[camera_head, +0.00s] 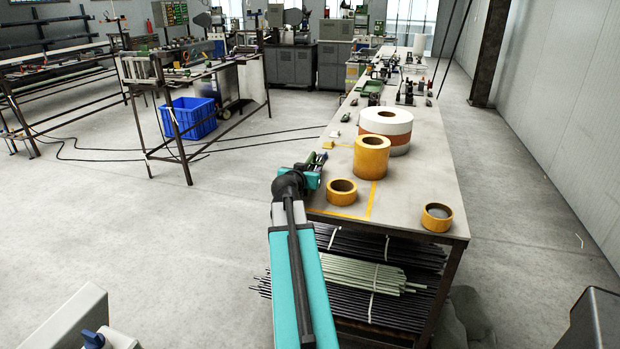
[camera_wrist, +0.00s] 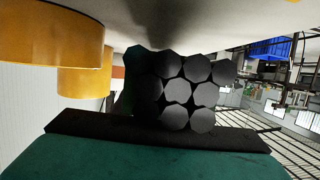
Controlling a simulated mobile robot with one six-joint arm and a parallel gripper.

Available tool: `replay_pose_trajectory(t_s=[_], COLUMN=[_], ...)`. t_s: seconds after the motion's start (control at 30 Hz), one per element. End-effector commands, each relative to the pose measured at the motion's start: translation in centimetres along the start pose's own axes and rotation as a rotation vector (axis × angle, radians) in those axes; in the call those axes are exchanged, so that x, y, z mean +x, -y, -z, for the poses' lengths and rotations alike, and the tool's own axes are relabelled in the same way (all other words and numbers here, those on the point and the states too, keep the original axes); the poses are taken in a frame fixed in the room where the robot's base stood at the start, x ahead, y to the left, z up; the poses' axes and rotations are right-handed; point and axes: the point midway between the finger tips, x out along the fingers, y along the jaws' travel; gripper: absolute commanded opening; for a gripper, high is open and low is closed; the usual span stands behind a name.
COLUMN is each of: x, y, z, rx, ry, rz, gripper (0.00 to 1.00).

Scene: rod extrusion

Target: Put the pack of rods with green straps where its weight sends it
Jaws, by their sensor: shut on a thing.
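My gripper (camera_head: 312,174) is at the left edge of the worktable (camera_head: 415,190), near the yellow-marked corner. It is shut on a pack of dark rods (camera_head: 318,159), small and partly hidden by the gripper in the head view. In the wrist view, the pack (camera_wrist: 180,90) shows several black hexagonal rod ends, stacked tightly. A dark green edge shows at the pack's left side, but I cannot tell whether it is a strap. A dark pad on a green finger lies across the bottom of that view. I cannot tell whether the pack touches the tabletop.
Yellow rings (camera_head: 371,157) (camera_head: 342,191) (camera_head: 436,217) and a large white-and-brown roll (camera_head: 386,131) stand on the table. Yellow tape (camera_head: 371,201) marks its near left corner. Pale rods (camera_head: 365,274) and dark rods lie below. A blue crate (camera_head: 189,118) stands on the floor behind.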

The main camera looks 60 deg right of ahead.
Motion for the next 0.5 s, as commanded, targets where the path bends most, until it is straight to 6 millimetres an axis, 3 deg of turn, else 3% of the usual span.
replay_pose_trajectory(t_s=[0.3,0.5], x=[0.7,0.7], y=[0.1,0.1], z=[-2.3,-2.5], rx=[-0.002,-0.001], ry=[0.000,-0.002], rz=[0.002,0.002], gripper=[0.00,0.00])
